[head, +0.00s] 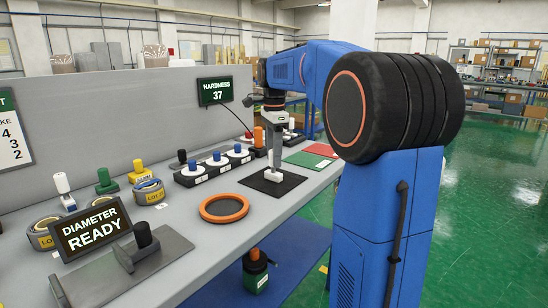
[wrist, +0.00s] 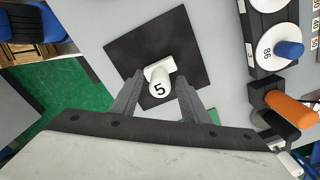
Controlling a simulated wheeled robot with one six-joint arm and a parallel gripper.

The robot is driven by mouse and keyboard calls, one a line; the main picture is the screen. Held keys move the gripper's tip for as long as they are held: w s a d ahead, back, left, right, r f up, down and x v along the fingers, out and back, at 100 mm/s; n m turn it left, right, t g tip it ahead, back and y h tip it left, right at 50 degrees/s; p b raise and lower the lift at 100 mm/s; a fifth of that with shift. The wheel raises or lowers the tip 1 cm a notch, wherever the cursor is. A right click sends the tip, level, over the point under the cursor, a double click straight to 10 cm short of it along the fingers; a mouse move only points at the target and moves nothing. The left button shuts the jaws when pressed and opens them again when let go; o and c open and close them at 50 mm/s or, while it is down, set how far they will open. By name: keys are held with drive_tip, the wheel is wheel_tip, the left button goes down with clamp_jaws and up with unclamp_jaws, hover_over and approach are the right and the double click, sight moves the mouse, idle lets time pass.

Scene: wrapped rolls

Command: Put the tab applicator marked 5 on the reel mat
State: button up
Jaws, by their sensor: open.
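The white tab applicator marked 5 (wrist: 160,89) stands on the black square mat (wrist: 128,52), near its middle. In the head view the applicator (head: 273,174) shows as a small white piece on the black mat (head: 292,183). My gripper (wrist: 159,77) is open, with one finger on each side of the applicator. In the head view my gripper (head: 274,157) points down right above the mat. The fingers look apart from the applicator in the wrist view. The lower part of the applicator is partly hidden by its own top.
An orange ring (head: 224,208) lies left of the mat. Black blocks with blue-knobbed white reels (head: 217,159) stand behind it. An orange-topped applicator (head: 258,138) is close behind my gripper. A green mat (head: 305,159) and a red mat (head: 322,150) lie to the right.

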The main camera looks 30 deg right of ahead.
wheel_tip(320, 180, up, 12)
drive_tip(key=shift+f, duration=0.2)
idle(0.7)
